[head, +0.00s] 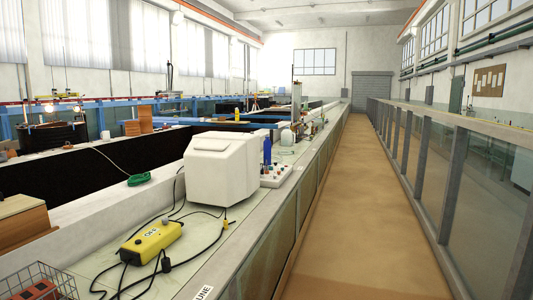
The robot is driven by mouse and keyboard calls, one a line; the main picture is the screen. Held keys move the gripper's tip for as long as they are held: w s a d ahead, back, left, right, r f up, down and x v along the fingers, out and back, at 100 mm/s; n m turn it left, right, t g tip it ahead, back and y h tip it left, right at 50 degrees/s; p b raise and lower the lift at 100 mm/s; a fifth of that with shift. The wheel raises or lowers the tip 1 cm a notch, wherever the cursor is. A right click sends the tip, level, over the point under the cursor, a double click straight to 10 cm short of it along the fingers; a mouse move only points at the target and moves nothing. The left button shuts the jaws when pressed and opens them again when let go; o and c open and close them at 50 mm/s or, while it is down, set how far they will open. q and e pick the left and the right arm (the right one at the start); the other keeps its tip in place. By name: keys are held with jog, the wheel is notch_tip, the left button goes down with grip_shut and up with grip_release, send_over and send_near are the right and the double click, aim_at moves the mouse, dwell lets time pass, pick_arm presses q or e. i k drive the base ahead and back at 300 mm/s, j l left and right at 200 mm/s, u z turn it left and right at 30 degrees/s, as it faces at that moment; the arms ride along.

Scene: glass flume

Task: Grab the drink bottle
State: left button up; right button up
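A slim upright blue object (267,150), likely the drink bottle, stands on the long bench just right of the white boxy case (222,167). It is small in the head view, and the small items in front of it hide its base. Neither of my grippers is in view.
A yellow control box (151,243) with black cables lies on the near bench. A wire basket (38,284) is at bottom left. A white panel with coloured knobs (275,176) sits before the blue object. The sandy flume floor (350,200) lies between the bench and glass wall.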

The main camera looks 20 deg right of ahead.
aim_at(266, 142)
jog(key=i+l+z, duration=0.5)
jog(key=i, duration=0.2)
jog(key=i+l+z, duration=0.35)
jog(key=i, duration=0.6)
jog(key=i+l+z, duration=0.15)
jog(key=i+z, duration=0.25)
jog(key=i, duration=0.6)
jog(key=i+u, duration=0.15)
jog(key=i, duration=0.35)
jog(key=i+l+u, duration=0.15)
jog(key=i, duration=0.35)
jog(key=i+l+u, duration=0.1)
jog(key=i, duration=0.4)
jog(key=i+l+u, duration=0.15)
jog(key=i, duration=0.3)
jog(key=l, duration=0.1)
